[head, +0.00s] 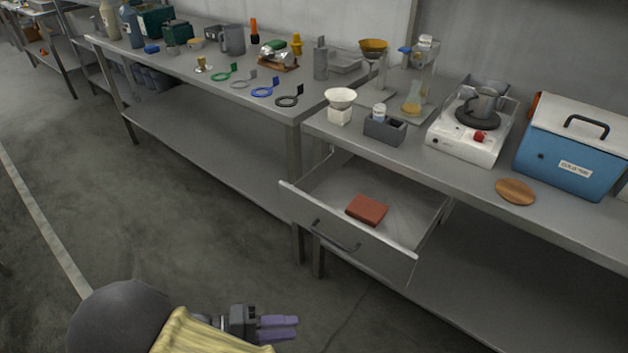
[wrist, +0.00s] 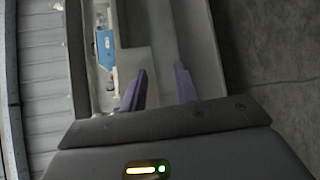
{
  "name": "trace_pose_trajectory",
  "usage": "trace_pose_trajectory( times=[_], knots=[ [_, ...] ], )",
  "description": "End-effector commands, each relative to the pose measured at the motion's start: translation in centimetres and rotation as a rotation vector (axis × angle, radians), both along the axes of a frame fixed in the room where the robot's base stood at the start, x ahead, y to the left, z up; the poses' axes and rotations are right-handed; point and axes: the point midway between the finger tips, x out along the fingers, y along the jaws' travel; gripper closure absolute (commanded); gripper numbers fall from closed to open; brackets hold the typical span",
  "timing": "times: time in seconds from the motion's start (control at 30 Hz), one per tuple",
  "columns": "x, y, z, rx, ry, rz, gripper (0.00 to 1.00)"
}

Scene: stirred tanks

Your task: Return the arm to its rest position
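My gripper (head: 294,327) is at the bottom of the head view, low over the floor in front of the open drawer. Its two purple fingers point to the right and nothing shows between them. In the wrist view the fingers of my gripper (wrist: 161,70) stand apart with an empty gap.
An open drawer (head: 347,246) juts out from the right bench, with a reddish-brown block (head: 367,210) inside. A blue cooler box (head: 568,150), a hotplate (head: 465,140) and a wooden disc (head: 515,191) are on that bench. The floor (head: 150,220) at left is clear.

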Motion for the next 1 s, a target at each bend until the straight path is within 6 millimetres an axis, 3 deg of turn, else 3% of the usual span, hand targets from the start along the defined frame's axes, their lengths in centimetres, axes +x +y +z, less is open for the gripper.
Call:
trace_pose_trajectory(
  times=[0.2,0.5,0.77,1.0],
  knots=[
    [1.9,-4.5,0.4,0.265,0.19,-0.182,0.69],
    [3.5,-9.2,1.2,0.679,0.307,-0.325,0.69],
    [4.8,-12.8,2.9,1.021,0.257,-0.351,0.69],
    [5.9,-16.1,5.2,1.262,0.098,-0.296,0.69]
  ],
)
